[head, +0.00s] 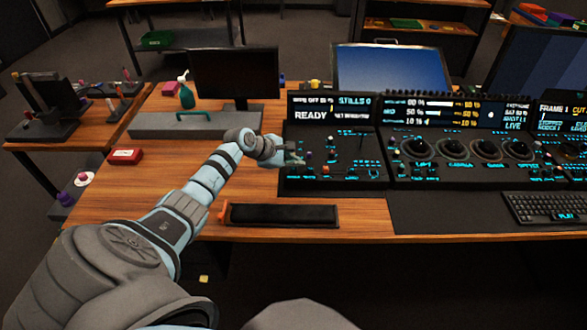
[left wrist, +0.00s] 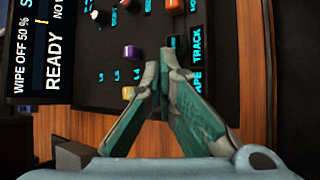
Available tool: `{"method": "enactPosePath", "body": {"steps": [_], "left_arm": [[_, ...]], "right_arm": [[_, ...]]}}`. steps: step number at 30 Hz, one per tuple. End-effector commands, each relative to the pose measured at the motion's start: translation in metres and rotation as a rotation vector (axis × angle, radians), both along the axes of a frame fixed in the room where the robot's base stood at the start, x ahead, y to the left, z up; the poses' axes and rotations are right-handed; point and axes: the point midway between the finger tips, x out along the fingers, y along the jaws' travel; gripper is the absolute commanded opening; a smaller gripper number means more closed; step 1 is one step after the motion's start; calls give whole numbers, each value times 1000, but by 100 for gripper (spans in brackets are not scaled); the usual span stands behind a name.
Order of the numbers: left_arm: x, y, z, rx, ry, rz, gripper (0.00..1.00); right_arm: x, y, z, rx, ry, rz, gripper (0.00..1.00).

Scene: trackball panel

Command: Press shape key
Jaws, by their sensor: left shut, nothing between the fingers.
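The black control panel (head: 350,178) stands on the wooden desk, with knobs and small lit keys. In the left wrist view, a dark key whose label reads "APE" (left wrist: 198,82), its start covered by my finger, sits below a key labelled "TRACK" (left wrist: 197,45). My left gripper (head: 296,158) is over the panel's left side. In the left wrist view its green-and-grey fingers (left wrist: 160,60) are shut and empty, with the tips left of these keys. I cannot tell whether the tips touch the panel. My right gripper is not in view.
A purple knob (left wrist: 132,52) and a yellow knob (left wrist: 128,92) are close to the fingertips. The panel screen (head: 330,108) reads "READY". A long black pad (head: 283,215) lies in front, and a keyboard (head: 545,207) is at the right.

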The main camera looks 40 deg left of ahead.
Motion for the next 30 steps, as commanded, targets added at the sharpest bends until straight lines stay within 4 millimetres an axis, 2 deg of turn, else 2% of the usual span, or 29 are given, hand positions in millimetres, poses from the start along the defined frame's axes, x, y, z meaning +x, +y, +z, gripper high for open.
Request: {"method": "enactPosePath", "body": {"steps": [30], "left_arm": [[0, 0, -12, 0, 1, -1, 0]], "right_arm": [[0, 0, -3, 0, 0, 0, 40]]}}
